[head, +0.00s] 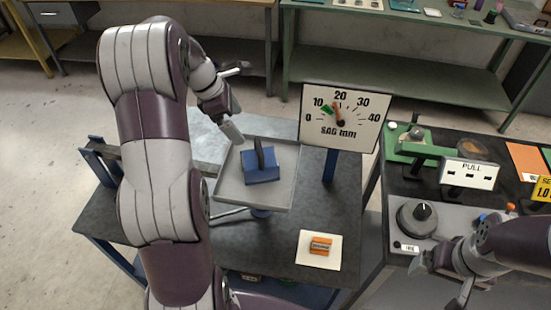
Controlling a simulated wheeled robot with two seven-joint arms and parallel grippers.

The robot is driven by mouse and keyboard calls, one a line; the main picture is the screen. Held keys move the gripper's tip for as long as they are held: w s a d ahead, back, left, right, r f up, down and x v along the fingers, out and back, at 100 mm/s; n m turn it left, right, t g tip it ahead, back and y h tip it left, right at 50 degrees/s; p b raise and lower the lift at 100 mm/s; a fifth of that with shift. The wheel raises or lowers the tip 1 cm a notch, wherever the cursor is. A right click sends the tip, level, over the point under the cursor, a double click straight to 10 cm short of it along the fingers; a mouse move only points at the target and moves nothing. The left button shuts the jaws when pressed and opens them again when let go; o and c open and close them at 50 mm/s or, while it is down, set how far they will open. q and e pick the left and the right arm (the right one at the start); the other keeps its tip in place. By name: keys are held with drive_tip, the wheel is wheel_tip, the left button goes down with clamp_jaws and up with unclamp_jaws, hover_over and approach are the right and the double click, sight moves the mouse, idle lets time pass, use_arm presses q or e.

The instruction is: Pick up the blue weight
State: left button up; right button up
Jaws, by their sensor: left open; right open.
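The blue weight (262,174) is a block with a dark upright handle. It rests on the square grey tray (284,194) at the middle of the table. My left gripper (238,100) is open and empty, above and behind the weight, with its lower finger near the tray's back left corner in the picture. I cannot tell its height over the tray. My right gripper (442,280) is open and empty at the lower right, by the grey panel with the knob.
A dial board (341,117) marked "SAG mm" stands right of the tray. An orange and grey block (320,246) lies on a white card (305,256). Green shelving (405,75) is behind.

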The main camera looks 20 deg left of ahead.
sight(256, 146)
use_arm(q)
drive_tip(key=shift+n, duration=0.4)
drive_tip(key=p+x, duration=0.1)
drive_tip(key=x, duration=1.1)
drive_tip(key=shift+s+d+f+p, duration=0.15)
drive_tip(key=shift+d+p, duration=0.15)
drive_tip(key=shift+p, duration=0.1)
drive_tip(key=shift+f, duration=0.25)
drive_tip(key=c, duration=1.7)
drive_tip(key=shift+w+a+r, duration=0.15)
drive_tip(key=shift+w+r, duration=0.05)
drive_tip(key=shift+w, duration=0.1)
drive_tip(key=shift+r, duration=0.1)
